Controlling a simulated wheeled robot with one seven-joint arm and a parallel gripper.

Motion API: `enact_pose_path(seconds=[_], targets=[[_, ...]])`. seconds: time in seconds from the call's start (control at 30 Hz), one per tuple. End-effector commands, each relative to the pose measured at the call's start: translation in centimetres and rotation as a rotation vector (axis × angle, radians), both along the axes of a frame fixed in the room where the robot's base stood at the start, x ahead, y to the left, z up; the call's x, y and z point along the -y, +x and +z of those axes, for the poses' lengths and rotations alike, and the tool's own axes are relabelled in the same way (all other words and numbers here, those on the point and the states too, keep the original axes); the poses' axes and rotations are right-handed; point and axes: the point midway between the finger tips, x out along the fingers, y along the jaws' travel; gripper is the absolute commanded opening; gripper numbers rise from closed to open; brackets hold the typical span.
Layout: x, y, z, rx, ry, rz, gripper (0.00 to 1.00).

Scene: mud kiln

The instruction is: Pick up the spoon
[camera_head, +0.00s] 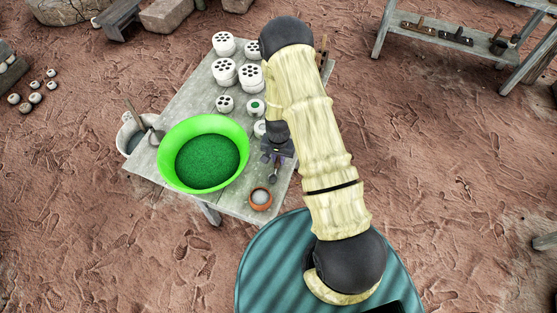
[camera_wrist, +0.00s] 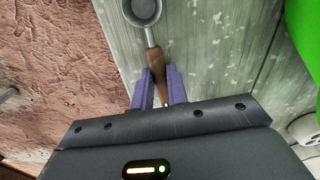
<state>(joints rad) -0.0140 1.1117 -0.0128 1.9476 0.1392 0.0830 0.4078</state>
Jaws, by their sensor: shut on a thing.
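The spoon (camera_wrist: 154,58) has a round grey metal bowl and a brown wooden handle. In the wrist view its bowl is at the top edge and its handle runs down between the two purple fingers of my gripper (camera_wrist: 159,72). The fingers are shut on the handle, one on each side. I cannot tell whether the spoon touches the table.
Several white pierced pots (camera_head: 224,70) stand at the back. A bucket (camera_head: 130,138) is left of the table.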

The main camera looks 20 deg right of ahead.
Motion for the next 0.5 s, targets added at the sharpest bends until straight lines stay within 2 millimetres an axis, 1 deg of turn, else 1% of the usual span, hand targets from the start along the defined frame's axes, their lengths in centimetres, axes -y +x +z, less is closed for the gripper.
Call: enact_pose_path(seconds=[0.27, 0.37, 0.5], targets=[[0.0, 0.0, 0.3, 0.001, -0.001, 0.0, 0.0], [0.0, 0.1, 1.1, 0.002, 0.0, 0.0, 0.0], [0.0, 0.1, 2.9, 0.004, 0.0, 0.0, 0.0]])
